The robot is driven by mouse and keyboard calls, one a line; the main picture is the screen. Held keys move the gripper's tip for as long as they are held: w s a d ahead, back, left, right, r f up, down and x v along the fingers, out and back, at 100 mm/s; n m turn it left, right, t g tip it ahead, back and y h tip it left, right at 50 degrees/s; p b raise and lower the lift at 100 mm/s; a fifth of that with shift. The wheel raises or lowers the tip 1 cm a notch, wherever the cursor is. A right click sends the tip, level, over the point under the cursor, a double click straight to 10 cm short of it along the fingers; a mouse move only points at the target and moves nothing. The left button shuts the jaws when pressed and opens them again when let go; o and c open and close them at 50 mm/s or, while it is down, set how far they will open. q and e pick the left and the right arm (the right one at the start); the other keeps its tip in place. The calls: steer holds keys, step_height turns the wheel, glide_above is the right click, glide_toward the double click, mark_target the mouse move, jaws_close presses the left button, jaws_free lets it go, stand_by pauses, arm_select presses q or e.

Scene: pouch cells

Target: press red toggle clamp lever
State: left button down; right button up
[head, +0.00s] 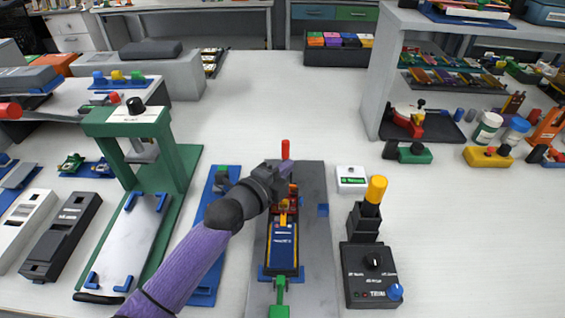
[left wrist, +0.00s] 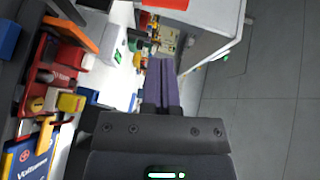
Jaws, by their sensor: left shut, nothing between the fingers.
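The red toggle clamp lever (head: 285,150) stands upright at the far end of the grey fixture plate (head: 315,220). My left gripper (head: 277,174) is just in front of and beside the lever's lower part in the head view; I cannot tell whether they touch. Its shut fingers (left wrist: 163,85) show empty in the left wrist view. The red clamp body (head: 293,194) is partly hidden behind the gripper and also shows at the left of the wrist view (left wrist: 48,88). A blue-and-yellow pouch cell (head: 282,245) lies in the fixture, and its corner shows in the wrist view (left wrist: 30,158). My right gripper is not in view.
A green press frame (head: 185,165) stands left of the fixture. A white box (head: 351,179), a yellow-topped black holder (head: 364,220) and a black knob box (head: 370,275) stand to the right. The bench behind the lever is clear.

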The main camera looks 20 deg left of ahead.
mark_target(285, 156)
arm_select(q)
steer(key=w, duration=0.1)
steer(key=w+a+b, duration=0.1)
steer(key=w+f+b, duration=0.1)
steer(key=shift+w+a, duration=0.2)
steer(key=shift+a, duration=0.05)
steer(key=shift+w+a, duration=0.1)
steer(key=shift+w, duration=0.05)
steer(key=shift+r, duration=0.2)
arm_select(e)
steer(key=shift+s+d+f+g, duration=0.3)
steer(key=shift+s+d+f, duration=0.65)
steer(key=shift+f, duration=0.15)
arm_select(q)
steer(key=shift+w, duration=0.1)
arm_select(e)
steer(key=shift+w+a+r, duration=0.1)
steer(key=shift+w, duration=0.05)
